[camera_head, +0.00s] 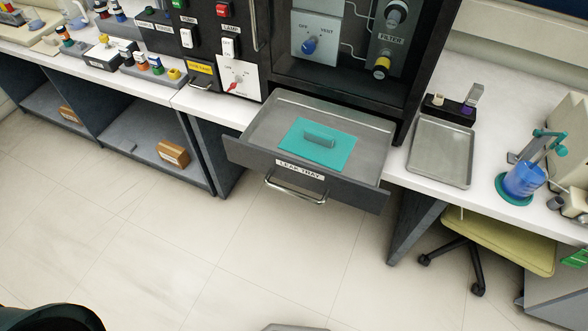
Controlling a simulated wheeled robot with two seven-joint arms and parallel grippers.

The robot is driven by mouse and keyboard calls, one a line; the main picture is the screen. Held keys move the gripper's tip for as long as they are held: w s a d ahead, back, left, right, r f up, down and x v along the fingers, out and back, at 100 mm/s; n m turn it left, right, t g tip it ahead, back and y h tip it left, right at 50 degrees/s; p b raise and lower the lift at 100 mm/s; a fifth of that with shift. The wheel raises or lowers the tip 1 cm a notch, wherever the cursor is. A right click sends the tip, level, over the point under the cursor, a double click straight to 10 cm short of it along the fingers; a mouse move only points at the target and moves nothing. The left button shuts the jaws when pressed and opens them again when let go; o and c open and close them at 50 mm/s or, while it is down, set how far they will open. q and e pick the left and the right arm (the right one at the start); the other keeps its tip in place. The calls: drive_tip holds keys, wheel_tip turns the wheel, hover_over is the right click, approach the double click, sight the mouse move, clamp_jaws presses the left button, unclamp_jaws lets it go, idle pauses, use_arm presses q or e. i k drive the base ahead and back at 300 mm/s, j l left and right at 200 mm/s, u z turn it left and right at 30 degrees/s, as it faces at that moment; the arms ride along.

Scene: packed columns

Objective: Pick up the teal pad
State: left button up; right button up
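The teal pad (301,150) is a flat square sheet with a raised grey-teal grip block (319,136) on top. It lies on the floor of the grey drawer labelled LEAK TRAY (251,153), which is pulled open below the dark cabinet. The drawer has a metal bar handle (296,192) on its front. Nothing touches the pad from above. Neither of my grippers shows in the head view.
A metal tray (442,152) lies on the white bench right of the drawer. A blue vessel on a teal base (524,179) stands farther right. A yellow-green chair (500,240) stands below. Switch panels (228,45) are above left. The floor in front is clear.

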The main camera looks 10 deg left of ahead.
sight(325, 146)
drive_tip(key=j+z, duration=0.35)
drive_tip(key=j, duration=0.65)
drive_tip(key=j+z, duration=0.3)
drive_tip(key=j, duration=0.65)
drive_tip(key=k, duration=0.05)
